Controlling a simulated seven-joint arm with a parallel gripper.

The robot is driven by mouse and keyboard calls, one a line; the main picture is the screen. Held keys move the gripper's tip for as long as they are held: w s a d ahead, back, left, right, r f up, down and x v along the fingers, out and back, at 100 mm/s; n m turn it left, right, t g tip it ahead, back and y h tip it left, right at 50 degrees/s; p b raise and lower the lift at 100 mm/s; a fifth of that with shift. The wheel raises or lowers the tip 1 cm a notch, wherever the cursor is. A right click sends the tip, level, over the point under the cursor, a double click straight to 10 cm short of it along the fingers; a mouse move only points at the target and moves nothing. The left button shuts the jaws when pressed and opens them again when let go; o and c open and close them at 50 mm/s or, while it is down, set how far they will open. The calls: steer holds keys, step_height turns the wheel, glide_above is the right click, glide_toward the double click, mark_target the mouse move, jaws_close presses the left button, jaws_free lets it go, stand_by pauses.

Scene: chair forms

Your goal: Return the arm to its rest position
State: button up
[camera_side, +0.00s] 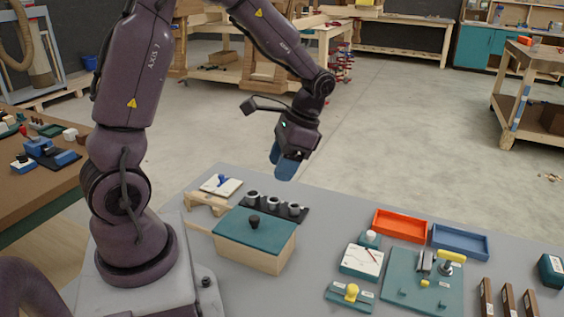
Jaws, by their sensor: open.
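My gripper (286,163) hangs in the air above the back edge of the grey table (330,240), with blue fingers pointing down. It is open and no object shows between the fingers. It is apart from everything on the table. My purple arm rises from its base at the left and bends over to the right, with the gripper at its end.
A wooden box with a teal lid (255,230) stands below my gripper, with a dark rack of cups (272,205) behind it. To the right are an orange tray (400,225), a blue tray (460,241) and a teal fixture board (422,280).

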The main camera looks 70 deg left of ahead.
steer(key=s+d+r+n+t, duration=0.1)
steer(key=s+d+r+t, duration=0.3)
steer(key=r, duration=0.3)
steer(key=s+d+r+t, duration=0.4)
steer(key=d+r+t, duration=0.2)
steer(key=shift+s+r+n+h, duration=0.25)
steer(key=shift+r+n+h, duration=0.05)
steer(key=shift+r+n, duration=0.1)
stand_by(0.5)
